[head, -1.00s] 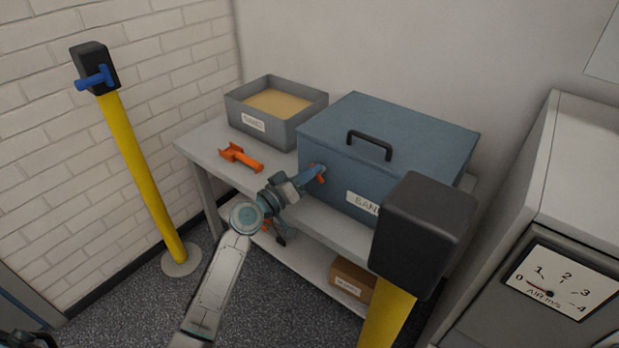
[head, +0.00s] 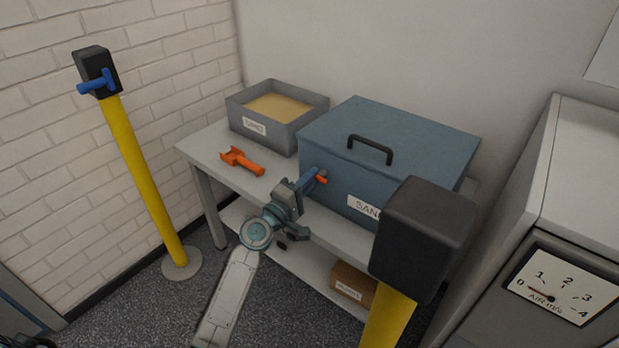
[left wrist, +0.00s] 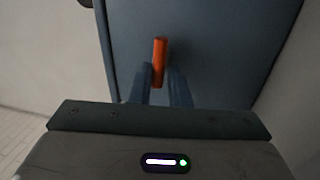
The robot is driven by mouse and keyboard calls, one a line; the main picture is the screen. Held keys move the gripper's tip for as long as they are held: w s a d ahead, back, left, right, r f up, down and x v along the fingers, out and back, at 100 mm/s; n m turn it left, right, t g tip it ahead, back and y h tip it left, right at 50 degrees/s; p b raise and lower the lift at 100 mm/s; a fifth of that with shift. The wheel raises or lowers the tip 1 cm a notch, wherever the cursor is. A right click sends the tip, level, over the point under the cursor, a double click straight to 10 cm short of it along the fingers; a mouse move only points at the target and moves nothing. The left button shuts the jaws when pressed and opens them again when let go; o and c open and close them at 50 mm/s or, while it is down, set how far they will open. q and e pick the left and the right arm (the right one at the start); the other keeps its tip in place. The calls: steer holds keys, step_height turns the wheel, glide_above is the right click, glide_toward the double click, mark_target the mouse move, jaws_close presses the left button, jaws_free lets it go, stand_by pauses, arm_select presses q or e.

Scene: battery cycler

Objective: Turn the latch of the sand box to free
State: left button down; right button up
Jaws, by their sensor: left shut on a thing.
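The blue sand box (head: 400,135) with a black handle on its lid stands on the bench, its lid closed. Its orange latch (head: 321,180) is on the front face near the left edge. In the left wrist view the latch (left wrist: 159,58) stands nearly upright, between two blue fingers. My left gripper (head: 317,178) is shut on the latch; the fingers hide part of it.
A grey tray of sand (head: 290,134) and an orange scoop (head: 241,161) are on the bench (head: 205,150). A yellow post with a black head (head: 422,235) stands close in front at right. Another yellow post (head: 140,170) stands at left. A cardboard box (head: 352,284) is on the lower shelf.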

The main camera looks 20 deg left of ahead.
arm_select(q)
steer(key=shift+r+n, duration=0.15)
steer(key=shift+n, duration=0.35)
arm_select(e)
steer(key=shift+w+d+r, duration=0.15)
steer(key=shift+w+r, duration=0.1)
steer(key=shift+r, duration=0.15)
steer(key=shift+s+f, duration=0.1)
arm_select(q)
steer(key=c, duration=1.5)
jaws_free()
arm_select(e)
steer(key=shift+s+f, duration=0.1)
